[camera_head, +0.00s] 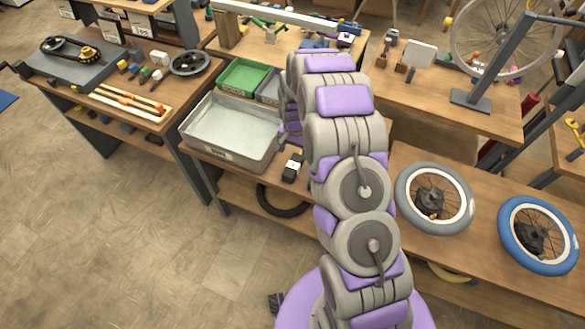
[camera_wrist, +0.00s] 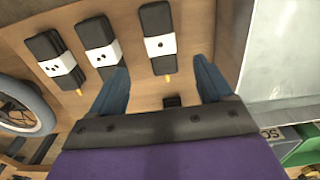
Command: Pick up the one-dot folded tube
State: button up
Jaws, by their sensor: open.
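The one-dot folded tube (camera_wrist: 157,27) is a black bundle with a white band bearing a single dot and a gold-coloured tip. It lies on the wooden bench in the wrist view. My gripper (camera_wrist: 161,68) is open and empty. Its blue-grey fingers point towards this tube, one on either side of its line, and its tip end shows between them. Two similar folded tubes lie to the left, a two-dot one (camera_wrist: 98,32) and one with more dots (camera_wrist: 46,45). In the head view one black tube (camera_head: 292,167) shows beside my arm; its dots are too small to read. My arm hides the gripper there.
A grey metal tray (camera_head: 222,150) stands left of my arm; its wall (camera_wrist: 264,104) is close right of the gripper. A green bin (camera_head: 243,75) stands behind it. A grey-tyred wheel (camera_head: 434,198) and a blue-tyred wheel (camera_head: 563,235) lie to the right.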

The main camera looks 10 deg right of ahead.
aim_at(293, 164)
notch_tip(293, 164, down, 5)
jog(key=shift+d+r+b, duration=0.15)
jog(key=shift+r+b, duration=0.05)
jog(key=shift+b, duration=0.1)
jog(key=shift+a+f, duration=0.2)
jog(key=shift+f, duration=0.15)
notch_tip(293, 164, down, 5)
jog(key=shift+r+b, duration=0.15)
jog(key=shift+b, duration=0.55)
jog(key=shift+a, duration=0.1)
jog(key=c, duration=1.1)
jog(key=shift+r, duration=0.1)
jog(key=shift+c, duration=0.2)
